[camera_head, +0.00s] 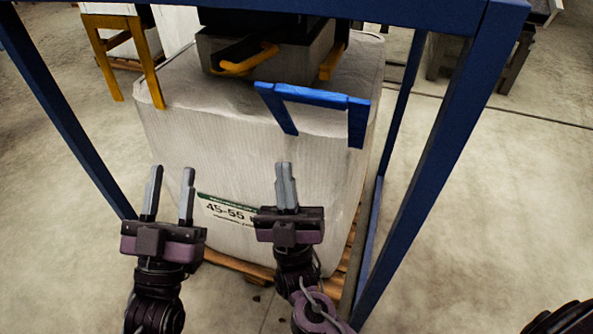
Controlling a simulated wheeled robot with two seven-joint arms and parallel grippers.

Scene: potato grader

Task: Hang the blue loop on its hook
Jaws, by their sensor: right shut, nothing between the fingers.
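The blue loop (318,97) is a flat strap shaped like an upside-down U at the upper right of a big white bag (200,135). Its two legs reach down at the bag's near right top. Yellow hooks show behind and above it: one at the left (250,63) and one at the right (332,62). The loop appears apart from both; which hook belongs to it I cannot tell. My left gripper (169,192) is open and empty before the bag's left front. My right gripper (286,185) is shut and empty, below the loop's left leg in the picture.
A blue frame surrounds the bag, with a right post (432,165), a left post (65,110) and a top beam (420,14). A yellow upside-down U (120,22) stands at the upper left. The bag rests on a wooden pallet (240,266). Bare floor (500,210) lies right.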

